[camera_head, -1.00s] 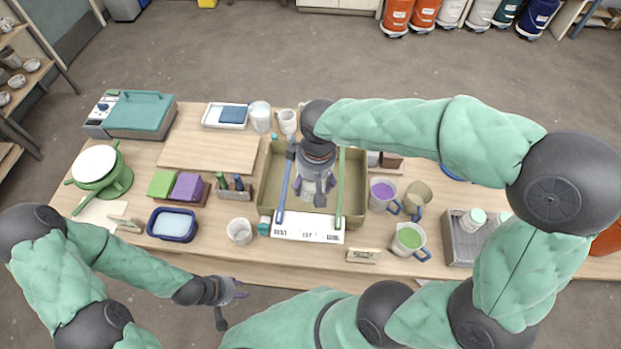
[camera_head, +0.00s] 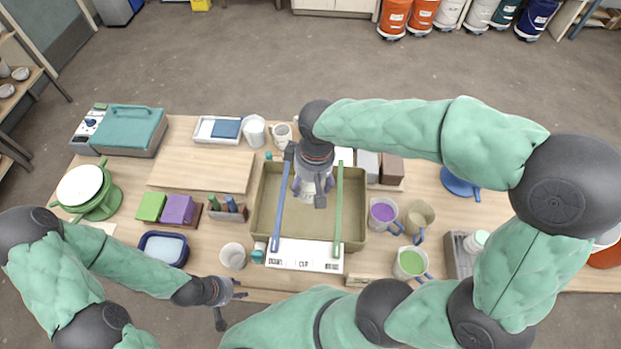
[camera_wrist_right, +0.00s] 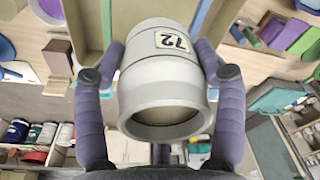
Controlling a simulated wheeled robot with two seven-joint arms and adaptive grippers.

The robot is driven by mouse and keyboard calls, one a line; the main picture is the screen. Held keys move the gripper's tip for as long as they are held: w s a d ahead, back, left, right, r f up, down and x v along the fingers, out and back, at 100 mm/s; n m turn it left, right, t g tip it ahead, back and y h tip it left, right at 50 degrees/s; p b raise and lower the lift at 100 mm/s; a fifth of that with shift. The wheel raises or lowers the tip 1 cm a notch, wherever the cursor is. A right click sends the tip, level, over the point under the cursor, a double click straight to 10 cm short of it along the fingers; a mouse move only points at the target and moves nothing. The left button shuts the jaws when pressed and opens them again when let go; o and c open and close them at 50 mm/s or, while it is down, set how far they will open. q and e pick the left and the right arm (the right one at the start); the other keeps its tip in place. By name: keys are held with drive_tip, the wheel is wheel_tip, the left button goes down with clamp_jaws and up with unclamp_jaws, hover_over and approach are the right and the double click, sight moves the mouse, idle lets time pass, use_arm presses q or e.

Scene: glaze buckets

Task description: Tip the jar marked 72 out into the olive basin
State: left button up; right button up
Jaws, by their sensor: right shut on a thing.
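The pale grey jar (camera_wrist_right: 160,75) fills the middle of the right wrist view. Its number label looks like 72, seen at a slant, and its wide mouth faces that camera. My right gripper (camera_wrist_right: 162,72) is shut on the jar, one finger along each side. In the head view my right gripper (camera_head: 316,190) is over the olive basin (camera_head: 265,205), where it mostly hides the jar. I cannot tell how far the jar is tilted or whether anything is leaving it. My left gripper (camera_head: 232,302) is open and empty in front of the table's near edge.
A blue stick (camera_head: 282,205) and a green stick (camera_head: 338,212) lie across the basin. A purple-filled jug (camera_head: 383,214), a green-filled jug (camera_head: 411,263) and a white cup (camera_head: 232,256) stand close around it. A bare wooden board (camera_head: 200,170) lies to the left.

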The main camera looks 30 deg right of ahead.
drive_tip(key=shift+f+b, duration=0.75)
drive_tip(key=shift+f, duration=0.3)
drive_tip(key=shift+s+a+r+g+y+p, duration=0.15)
drive_tip(key=shift+r+g+y+p, duration=0.25)
drive_tip(key=shift+p, duration=0.65)
drive_tip(key=shift+s+a+g+y+p, duration=0.1)
drive_tip(key=shift+s+g+y+p, duration=0.1)
drive_tip(key=shift+g+p, duration=0.4)
drive_tip(key=shift+s+g+y+p, duration=0.1)
drive_tip(key=shift+g+y+p, duration=0.1)
drive_tip(key=shift+g+p, duration=0.35)
drive_tip(key=shift+s+f+g+p, duration=0.2)
drive_tip(key=shift+f+g+p, duration=0.15)
drive_tip(key=shift+f+p, duration=0.1)
drive_tip(key=shift+w+f+y, duration=0.1)
drive_tip(key=shift+f+y, duration=0.05)
drive_tip(key=shift+y, duration=0.15)
drive_tip(key=shift+a, duration=0.1)
